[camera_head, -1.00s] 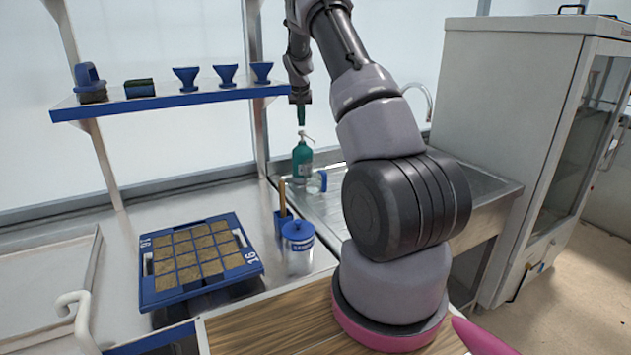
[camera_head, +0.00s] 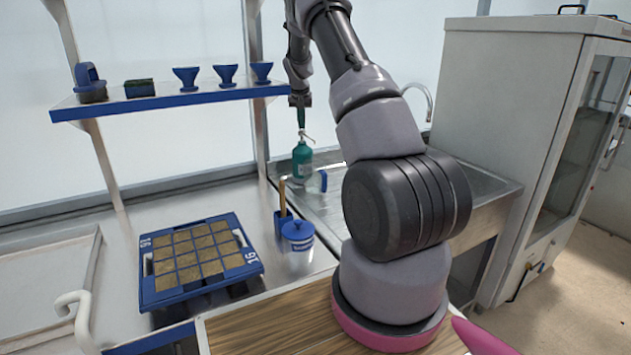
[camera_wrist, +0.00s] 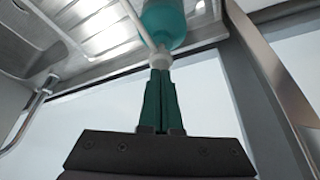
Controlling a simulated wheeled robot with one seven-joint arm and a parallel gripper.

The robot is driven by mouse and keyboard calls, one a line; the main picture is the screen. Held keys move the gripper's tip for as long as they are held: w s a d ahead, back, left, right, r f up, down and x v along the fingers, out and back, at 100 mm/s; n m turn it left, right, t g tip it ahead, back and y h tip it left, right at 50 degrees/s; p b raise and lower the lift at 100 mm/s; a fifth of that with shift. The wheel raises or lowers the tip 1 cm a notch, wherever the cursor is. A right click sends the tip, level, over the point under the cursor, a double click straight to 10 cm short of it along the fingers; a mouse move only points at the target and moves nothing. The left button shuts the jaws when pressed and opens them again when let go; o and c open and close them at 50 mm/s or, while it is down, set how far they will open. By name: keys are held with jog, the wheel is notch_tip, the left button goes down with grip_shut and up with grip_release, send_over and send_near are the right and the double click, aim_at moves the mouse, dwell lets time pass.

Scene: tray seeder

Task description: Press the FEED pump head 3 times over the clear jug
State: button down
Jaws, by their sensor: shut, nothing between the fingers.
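A teal bottle (camera_head: 302,163) stands at the sink's left end, with a pale pump head (camera_head: 305,137) on top. In the wrist view the bottle (camera_wrist: 165,22) is at the top, with its white pump head (camera_wrist: 159,60) and long spout (camera_wrist: 138,22). My gripper (camera_head: 301,130) is shut and empty, its green fingers pointing down. Its fingertips (camera_wrist: 160,74) meet the pump head, apparently touching it. The clear jug (camera_head: 315,184) is faint beside the bottle; its blue handle (camera_head: 323,180) shows. The FEED label is not readable.
A seed tray (camera_head: 158,296) lies on the bench at left. A shelf (camera_head: 150,104) is left of my arm.

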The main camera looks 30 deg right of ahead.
jog(key=shift+s+f, duration=0.1)
jog(key=shift+f, duration=0.9)
jog(key=shift+r, duration=1.4)
jog(key=shift+f, duration=0.1)
